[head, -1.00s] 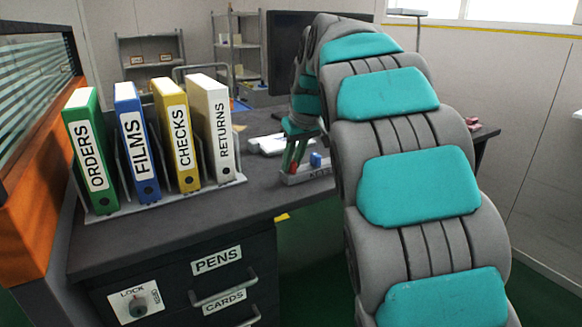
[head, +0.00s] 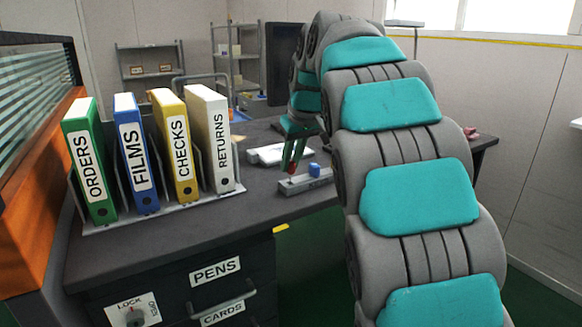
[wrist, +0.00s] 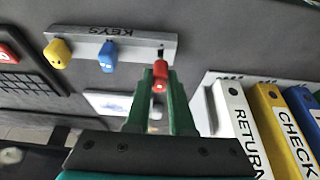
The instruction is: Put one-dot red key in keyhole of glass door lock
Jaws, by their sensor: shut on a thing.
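My gripper (head: 292,166) is shut on a red key (wrist: 160,76), held between the green fingertips. It is over the right end of the grey key holder (wrist: 75,44) in the wrist view, which is marked KEYS. A dark slot shows just beyond the red key; whether its tip is fully clear of the holder I cannot tell. A small pale mark shows on the key, but I cannot count dots. A blue key (wrist: 107,56) and a yellow key (wrist: 58,53) stand in the holder. I cannot make out a glass door lock.
Green, blue, yellow and white binders (head: 208,135) stand in a rack left of my gripper. A drawer lock (head: 134,315) is on the dark desk's front (head: 170,235). An orange cabinet (head: 40,195) with ribbed glass is at the far left. A monitor (head: 282,65) stands behind.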

